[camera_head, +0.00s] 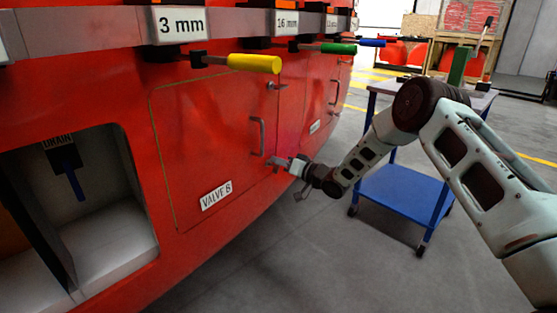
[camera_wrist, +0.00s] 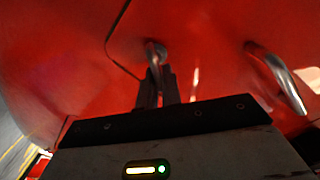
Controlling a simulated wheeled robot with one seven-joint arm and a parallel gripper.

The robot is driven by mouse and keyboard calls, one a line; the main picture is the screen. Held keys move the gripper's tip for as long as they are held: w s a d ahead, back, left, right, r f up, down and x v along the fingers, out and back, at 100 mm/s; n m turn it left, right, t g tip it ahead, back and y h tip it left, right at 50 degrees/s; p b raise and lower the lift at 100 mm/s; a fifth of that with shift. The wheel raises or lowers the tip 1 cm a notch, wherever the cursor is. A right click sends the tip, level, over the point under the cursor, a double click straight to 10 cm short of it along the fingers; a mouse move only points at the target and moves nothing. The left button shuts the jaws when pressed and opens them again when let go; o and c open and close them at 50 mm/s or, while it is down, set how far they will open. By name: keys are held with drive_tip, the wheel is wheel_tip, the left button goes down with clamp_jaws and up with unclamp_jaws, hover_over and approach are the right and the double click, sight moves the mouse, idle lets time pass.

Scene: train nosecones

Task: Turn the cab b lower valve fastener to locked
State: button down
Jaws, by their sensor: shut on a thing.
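The red panel labelled VALVE B (camera_head: 216,195) sits flush in the red body side in the head view. My gripper (camera_head: 277,163) is at its lower right edge, and its fingers hide most of the lower fastener there. In the wrist view the lower fastener (camera_wrist: 155,54) is a small bent metal lever near a panel seam. My gripper (camera_wrist: 157,88) is shut on this lever there, with the dark fingers on either side of its lower end. The exact angle of the lever is hard to tell. The upper fastener (camera_head: 276,85) shows at the panel's upper right corner.
A metal grab handle (camera_head: 257,136) stands out from the panel above my gripper; it also shows in the wrist view (camera_wrist: 280,78). Yellow (camera_head: 253,63) and green (camera_head: 338,48) handled tools hang above. A blue trolley (camera_head: 402,193) stands behind my arm.

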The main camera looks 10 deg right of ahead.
drive_tip(key=shift+w+d+f+m+p, duration=0.1)
drive_tip(key=shift+f+m, duration=0.2)
drive_tip(key=shift+m, duration=1.5)
drive_tip(key=shift+w+d+f+m+p, duration=0.1)
drive_tip(key=shift+f+m, duration=0.15)
drive_tip(key=shift+m, duration=1.55)
drive_tip(key=shift+w+d+f+m+p, duration=0.1)
drive_tip(key=shift+f+m, duration=0.2)
drive_tip(key=shift+m, duration=1.5)
drive_tip(key=shift+s, duration=0.1)
drive_tip(key=c, duration=1.6)
unclamp_jaws()
drive_tip(key=p+v, duration=0.1)
drive_tip(key=v, duration=1.6)
drive_tip(key=shift+s+d, duration=0.15)
